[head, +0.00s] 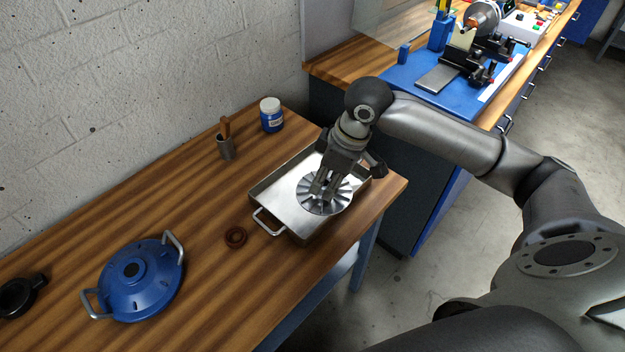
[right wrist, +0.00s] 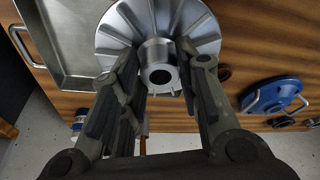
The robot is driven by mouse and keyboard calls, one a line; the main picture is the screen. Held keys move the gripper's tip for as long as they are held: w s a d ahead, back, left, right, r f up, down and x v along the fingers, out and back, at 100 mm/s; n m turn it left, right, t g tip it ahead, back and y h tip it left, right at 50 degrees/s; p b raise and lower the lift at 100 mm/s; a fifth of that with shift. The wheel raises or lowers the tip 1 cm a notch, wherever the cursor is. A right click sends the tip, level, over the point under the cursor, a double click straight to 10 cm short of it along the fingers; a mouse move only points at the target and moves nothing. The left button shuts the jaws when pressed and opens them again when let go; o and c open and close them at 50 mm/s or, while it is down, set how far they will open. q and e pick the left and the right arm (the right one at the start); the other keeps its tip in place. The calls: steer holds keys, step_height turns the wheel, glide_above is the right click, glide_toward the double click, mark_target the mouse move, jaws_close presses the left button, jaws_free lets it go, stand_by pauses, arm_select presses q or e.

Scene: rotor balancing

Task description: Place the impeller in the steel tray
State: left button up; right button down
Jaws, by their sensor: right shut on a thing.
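The impeller (head: 312,206) is a silver finned disc with a raised hub. It shows over the right front part of the steel tray (head: 277,189), a shallow rectangular tray with end handles. My right gripper (head: 325,187) points down and is shut on the impeller's hub. In the right wrist view the fingers stand either side of the hub (right wrist: 160,72), and the disc (right wrist: 188,25) overlaps the tray's edge (right wrist: 92,82). I cannot tell whether the disc touches the tray floor. My left gripper is out of view.
On the wooden bench (head: 190,215) lie a blue cover with handles (head: 150,285), a brown ring (head: 236,237) and a black part (head: 18,296). A blue machine bench (head: 410,80) stands at the back right.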

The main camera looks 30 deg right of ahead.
mark_target(314, 172)
steer(key=w, duration=0.1)
steer(key=w+f, duration=0.1)
steer(key=w, duration=0.1)
steer(key=w+f, duration=0.1)
steer(key=w, duration=0.1)
steer(key=shift+d+p, duration=0.3)
steer(key=shift+d, duration=0.1)
steer(key=w+f, duration=0.2)
steer(key=f, duration=0.1)
steer(key=w+f, duration=0.1)
steer(key=shift+w+d+f, duration=0.2)
steer(key=shift+d+f, duration=0.05)
steer(key=shift+d, duration=0.15)
steer(key=shift+w+f, duration=0.5)
steer(key=shift+f, duration=0.1)
step_height(314, 172, down, 2)
steer(key=shift+d+f+p, duration=0.1)
steer(key=shift+f+p, duration=0.05)
steer(key=shift+p, duration=0.45)
steer(key=shift+f, duration=0.45)
steer(key=c, duration=1.1)
jaws_free()
steer(key=shift+f, duration=0.15)
